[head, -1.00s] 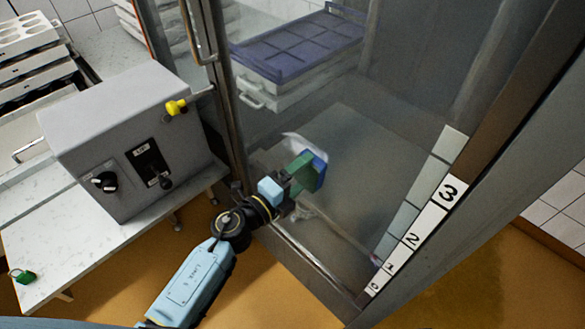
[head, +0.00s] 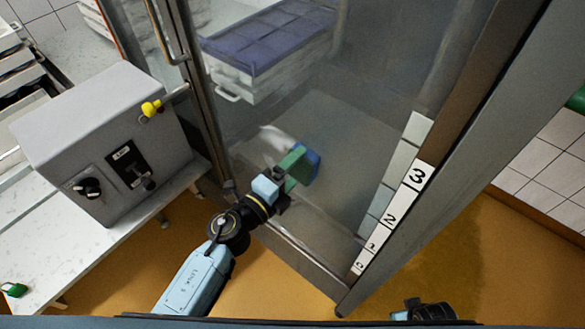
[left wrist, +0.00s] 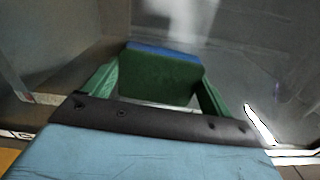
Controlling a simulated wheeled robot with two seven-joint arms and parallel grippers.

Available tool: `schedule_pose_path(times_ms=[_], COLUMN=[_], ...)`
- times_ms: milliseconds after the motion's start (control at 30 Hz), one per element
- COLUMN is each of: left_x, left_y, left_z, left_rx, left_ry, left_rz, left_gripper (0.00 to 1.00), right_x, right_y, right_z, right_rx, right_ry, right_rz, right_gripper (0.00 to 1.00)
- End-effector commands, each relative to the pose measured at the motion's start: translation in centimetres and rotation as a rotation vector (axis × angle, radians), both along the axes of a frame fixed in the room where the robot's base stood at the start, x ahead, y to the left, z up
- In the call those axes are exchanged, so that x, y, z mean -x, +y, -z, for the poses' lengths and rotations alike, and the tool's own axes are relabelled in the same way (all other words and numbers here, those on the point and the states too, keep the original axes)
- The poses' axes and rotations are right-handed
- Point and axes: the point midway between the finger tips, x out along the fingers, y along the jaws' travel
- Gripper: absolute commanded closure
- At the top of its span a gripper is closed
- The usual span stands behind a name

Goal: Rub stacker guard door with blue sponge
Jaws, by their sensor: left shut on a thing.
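My left gripper (head: 289,168) has green fingers and is shut on the blue sponge (head: 313,166). In the left wrist view the sponge (left wrist: 163,48) shows a blue far layer, with a dark green block between the fingers (left wrist: 155,80). The stacker guard door (head: 340,110) is a clear panel in a dark metal frame, with a bar handle at upper left. The sponge is at the lower part of the panel; I cannot tell whether it touches. A pale whitish patch (head: 272,143) shows left of the sponge. My right gripper is not in view.
A numbered strip (head: 400,195) runs up the door's right side. Crates with a purple lid (head: 265,40) sit behind the panel. A green padlock (head: 14,290) lies at far left.

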Motion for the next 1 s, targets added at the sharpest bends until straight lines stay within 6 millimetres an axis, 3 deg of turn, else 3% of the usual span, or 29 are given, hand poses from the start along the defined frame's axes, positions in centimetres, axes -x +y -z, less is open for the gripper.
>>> schedule_pose_path(times_ms=[100,1000], left_x=[0.0,-3.6], left_y=[0.0,4.3], left_z=[-0.9,-0.8], left_rx=[0.001,-0.003], left_ry=[-0.001,-0.003], left_rz=[0.000,-0.009], left_gripper=[0.36,0.36], right_x=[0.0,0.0], right_y=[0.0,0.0], right_z=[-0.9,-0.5], right_rx=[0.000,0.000], right_ry=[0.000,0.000], right_rz=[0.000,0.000], right_gripper=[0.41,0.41])
